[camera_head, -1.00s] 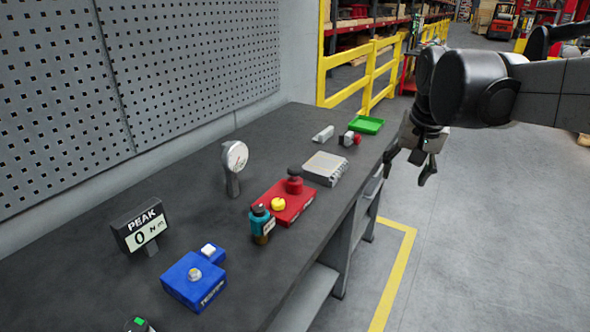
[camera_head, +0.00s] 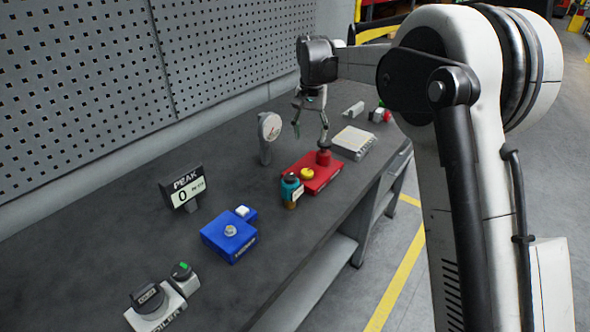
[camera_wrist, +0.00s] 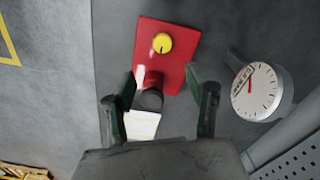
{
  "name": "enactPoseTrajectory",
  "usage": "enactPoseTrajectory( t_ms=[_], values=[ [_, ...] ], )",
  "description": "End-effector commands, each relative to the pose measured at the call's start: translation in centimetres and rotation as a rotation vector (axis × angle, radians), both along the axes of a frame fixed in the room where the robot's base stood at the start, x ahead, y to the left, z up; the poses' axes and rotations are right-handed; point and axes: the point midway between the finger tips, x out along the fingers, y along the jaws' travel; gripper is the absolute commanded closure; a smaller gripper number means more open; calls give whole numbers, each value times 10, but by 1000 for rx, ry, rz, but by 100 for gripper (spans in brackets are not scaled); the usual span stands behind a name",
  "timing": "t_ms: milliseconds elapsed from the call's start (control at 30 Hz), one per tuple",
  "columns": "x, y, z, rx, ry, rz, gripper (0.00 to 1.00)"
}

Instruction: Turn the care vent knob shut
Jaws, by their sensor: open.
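No label naming the care vent is legible, so I cannot tell which knob it is. A red block (camera_head: 316,180) on the bench carries a yellow knob (camera_head: 306,174) and a red knob on a post (camera_head: 323,157). In the wrist view the yellow knob (camera_wrist: 162,43) has a dark pointer mark. The post (camera_wrist: 151,97) shows dark between the fingers there. A black knob (camera_head: 147,297) with a label plate sits on a pale box at the front left. My gripper (camera_head: 310,140) is open and empty, pointing down above the red block near the post; contact is not clear.
A round gauge (camera_head: 269,128) stands left of my gripper. A teal bottle (camera_head: 291,189), a blue box (camera_head: 230,235) and a PEAK display (camera_head: 184,188) stand nearer. A pale ribbed block (camera_head: 354,142) lies behind the red block. The pegboard wall (camera_head: 230,50) borders the bench.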

Motion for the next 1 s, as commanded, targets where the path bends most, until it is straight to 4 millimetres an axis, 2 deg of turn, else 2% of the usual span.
enactPoseTrajectory(
  t_ms=[267, 800, 1000],
  values=[
    [3, 3, -20, -2, 6, -3, 49],
    [3, 3, -115, -2, 6, -2, 49],
    [3, 3, -135, -2, 6, -2, 49]
  ],
)
